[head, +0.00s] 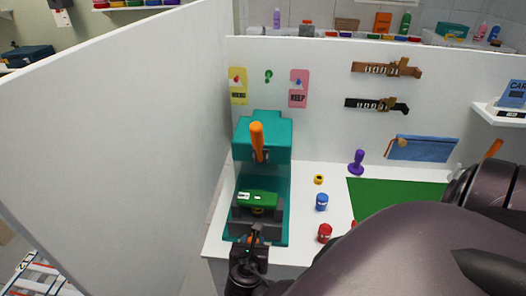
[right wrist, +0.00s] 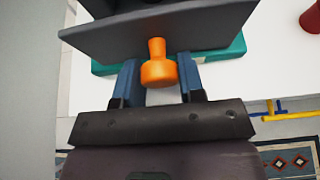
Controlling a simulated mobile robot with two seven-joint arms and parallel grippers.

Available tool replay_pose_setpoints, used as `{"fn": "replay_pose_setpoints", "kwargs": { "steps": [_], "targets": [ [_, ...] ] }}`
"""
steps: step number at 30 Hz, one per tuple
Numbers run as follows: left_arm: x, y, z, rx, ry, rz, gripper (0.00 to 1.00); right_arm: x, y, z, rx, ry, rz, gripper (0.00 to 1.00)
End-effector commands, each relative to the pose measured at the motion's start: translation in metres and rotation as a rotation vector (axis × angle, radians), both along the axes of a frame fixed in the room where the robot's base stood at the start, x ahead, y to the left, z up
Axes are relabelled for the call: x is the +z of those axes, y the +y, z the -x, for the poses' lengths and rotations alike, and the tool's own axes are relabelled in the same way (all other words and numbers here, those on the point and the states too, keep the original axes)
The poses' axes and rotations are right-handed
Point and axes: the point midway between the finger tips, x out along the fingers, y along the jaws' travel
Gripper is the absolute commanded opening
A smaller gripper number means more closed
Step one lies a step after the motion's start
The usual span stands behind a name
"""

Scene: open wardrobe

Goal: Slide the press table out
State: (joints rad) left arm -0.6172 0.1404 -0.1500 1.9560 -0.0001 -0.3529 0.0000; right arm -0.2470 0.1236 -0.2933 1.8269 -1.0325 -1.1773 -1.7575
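The teal press (head: 262,137) stands on the white counter with an orange lever (head: 257,143) at its front. Its dark grey table (head: 270,217) sits low in the press, over the teal base, with a green piece (head: 258,197) above it. An orange knob (right wrist: 158,72) projects from the table's front. My right gripper (right wrist: 159,78) has its two blue fingers on either side of this knob. I see no clear gap, but cannot tell if they grip it. In the head view the right gripper (head: 250,245) is at the press's front. My left gripper is not in view.
A tall white panel (head: 120,130) stands close on the left. To the right of the press are a blue stamp (head: 322,202), a red stamp (head: 325,233), a purple stamp (head: 357,161) and a green mat (head: 395,197). My arm hides the counter's front right.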

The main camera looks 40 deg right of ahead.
Motion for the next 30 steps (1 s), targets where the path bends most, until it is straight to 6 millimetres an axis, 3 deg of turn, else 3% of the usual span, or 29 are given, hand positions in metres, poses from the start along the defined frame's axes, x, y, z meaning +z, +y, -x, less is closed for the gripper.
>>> {"fn": "replay_pose_setpoints", "kwargs": {
  "steps": [5, 7, 30],
  "targets": [
    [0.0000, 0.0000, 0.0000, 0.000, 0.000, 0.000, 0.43, -0.0002, 0.0005, 0.0004, 0.000, 0.001, -0.001, 0.34],
    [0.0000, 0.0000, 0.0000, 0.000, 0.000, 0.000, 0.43, -0.0002, 0.0005, 0.0004, 0.000, 0.001, -0.001, 0.45],
    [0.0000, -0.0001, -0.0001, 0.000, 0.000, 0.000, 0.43, 0.0000, 0.0096, 0.0078, 0.000, 0.000, -0.001, 0.45]
  ]
}}
